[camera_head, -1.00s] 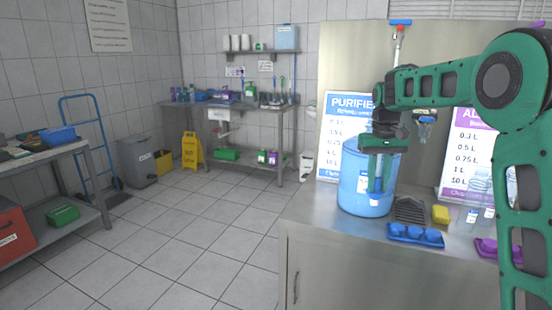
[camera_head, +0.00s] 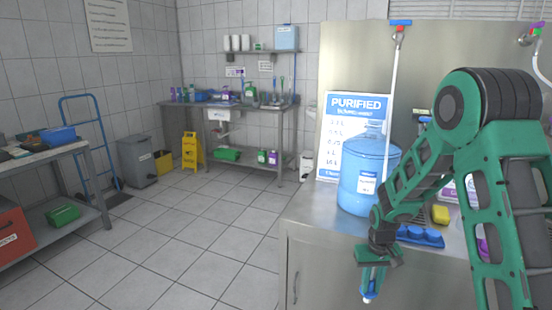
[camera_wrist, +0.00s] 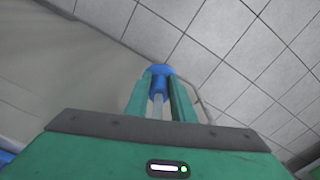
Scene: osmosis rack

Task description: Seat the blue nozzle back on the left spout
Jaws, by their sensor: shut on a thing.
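My gripper (camera_head: 373,275) is shut on the blue nozzle (camera_head: 369,295), which hangs below the fingers in front of the metal counter's front face. In the wrist view the nozzle's blue round end (camera_wrist: 160,69) shows between the tips of my gripper (camera_wrist: 160,88), with a pale stem behind it. The left spout (camera_head: 399,36) is high on the back panel, with a blue handle on top and a white tube (camera_head: 391,85) running down. My gripper is well below it and apart from it. The tube's lower end is hidden behind the jug.
A blue jug (camera_head: 364,178) stands on the counter (camera_head: 315,212) before the PURIFIED sign (camera_head: 351,107). A blue tray (camera_head: 426,238) and yellow sponge (camera_head: 440,214) lie to its right, partly behind my arm. Another spout (camera_head: 535,38) is at upper right. Floor left of the counter is clear.

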